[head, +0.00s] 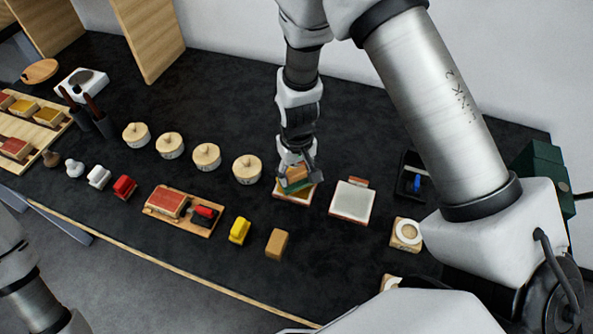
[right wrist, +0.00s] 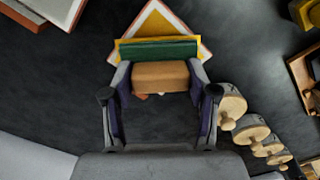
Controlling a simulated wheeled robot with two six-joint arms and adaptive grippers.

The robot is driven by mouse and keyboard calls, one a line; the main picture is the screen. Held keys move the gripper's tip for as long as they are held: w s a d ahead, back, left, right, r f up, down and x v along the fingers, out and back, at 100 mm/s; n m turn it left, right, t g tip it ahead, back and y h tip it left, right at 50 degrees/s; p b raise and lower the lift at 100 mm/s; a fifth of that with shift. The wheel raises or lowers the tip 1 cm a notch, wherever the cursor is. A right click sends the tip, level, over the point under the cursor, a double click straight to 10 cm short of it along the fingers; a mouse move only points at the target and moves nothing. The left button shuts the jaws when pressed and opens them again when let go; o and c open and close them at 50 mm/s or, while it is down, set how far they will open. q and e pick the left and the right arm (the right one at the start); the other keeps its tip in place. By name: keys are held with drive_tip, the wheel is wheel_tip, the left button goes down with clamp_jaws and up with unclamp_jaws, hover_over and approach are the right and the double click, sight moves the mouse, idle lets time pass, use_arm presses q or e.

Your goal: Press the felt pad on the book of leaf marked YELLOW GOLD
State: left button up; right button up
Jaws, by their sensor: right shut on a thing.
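My right gripper (head: 298,180) is shut on the felt pad, a block with a tan wooden part (right wrist: 160,76) and a green layer (right wrist: 158,51). It holds the pad over a book of leaf (right wrist: 158,18), which has a yellow leaf face and a pale, orange-edged border. In the head view the book (head: 282,197) is partly hidden under the pad and gripper. I cannot tell whether the pad touches the leaf. No YELLOW GOLD marking is readable. My left gripper is out of view; only my left arm shows at the lower left.
Another book with a pale face (head: 352,202) lies just right. A black tray with a blue item (head: 415,180) is beyond it. Several round wooden-lidded pots (head: 247,169) stand left. A yellow block (head: 239,231) and a tan block (head: 277,244) stand in front.

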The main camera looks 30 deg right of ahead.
sight(296, 171)
drive_tip(key=shift+w+f+b, duration=0.1)
drive_tip(key=shift+f+b, duration=0.2)
drive_tip(key=shift+f, duration=0.25)
drive_tip(key=shift+f, duration=0.1)
idle(1.2)
wheel_tip(296, 171, up, 7)
drive_tip(key=p, duration=0.6)
drive_tip(key=shift+p, duration=0.3)
